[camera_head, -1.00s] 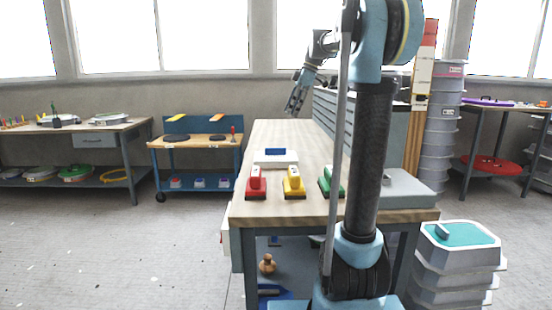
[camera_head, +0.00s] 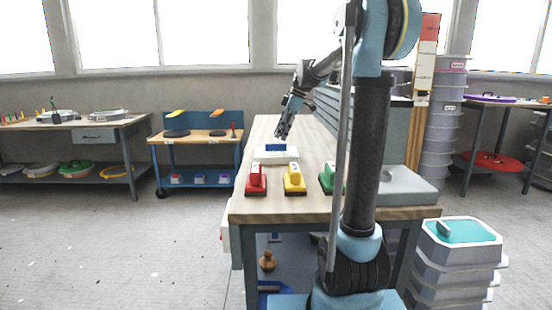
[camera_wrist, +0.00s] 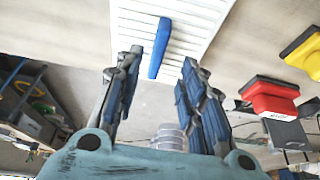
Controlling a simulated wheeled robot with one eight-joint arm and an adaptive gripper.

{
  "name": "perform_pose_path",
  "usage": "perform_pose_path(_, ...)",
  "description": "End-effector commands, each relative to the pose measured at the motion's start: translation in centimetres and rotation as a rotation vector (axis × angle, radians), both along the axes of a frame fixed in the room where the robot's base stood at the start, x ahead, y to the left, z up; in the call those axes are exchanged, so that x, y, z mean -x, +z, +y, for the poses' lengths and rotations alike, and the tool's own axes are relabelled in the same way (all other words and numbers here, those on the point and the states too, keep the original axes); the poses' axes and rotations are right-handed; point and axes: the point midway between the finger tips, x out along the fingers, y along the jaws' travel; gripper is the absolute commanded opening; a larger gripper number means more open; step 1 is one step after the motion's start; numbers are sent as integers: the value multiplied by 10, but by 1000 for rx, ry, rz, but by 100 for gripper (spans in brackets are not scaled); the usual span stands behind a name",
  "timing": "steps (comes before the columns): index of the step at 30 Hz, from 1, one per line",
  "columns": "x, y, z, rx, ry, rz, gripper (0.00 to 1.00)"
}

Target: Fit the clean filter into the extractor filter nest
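The filter is a white slatted panel (camera_head: 276,159) with a blue bar handle, lying flat on the workbench behind the coloured blocks. In the wrist view the white panel (camera_wrist: 205,18) fills the top middle, and its blue handle (camera_wrist: 160,48) shows between my fingertips. My gripper (camera_head: 281,137) points down just above the filter in the head view. It also shows in the wrist view (camera_wrist: 162,58), with its fingers spread and nothing held. The gap down to the handle is hard to judge. I cannot pick out the extractor filter nest for certain.
Red (camera_head: 256,180), yellow (camera_head: 294,181) and green (camera_head: 328,180) blocks stand along the bench's (camera_head: 270,206) front edge. A grey slatted cabinet (camera_head: 338,125) borders the bench on the right. A grey box (camera_head: 405,188) sits at the right front. Stacked moulds (camera_head: 459,245) stand on the floor.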

Motion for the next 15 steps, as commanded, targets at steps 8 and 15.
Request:
perform_pose_path(8,-5,-29,10,0,2,0,37)
perform_pose_path(15,-5,-48,18,0,1,1,37)
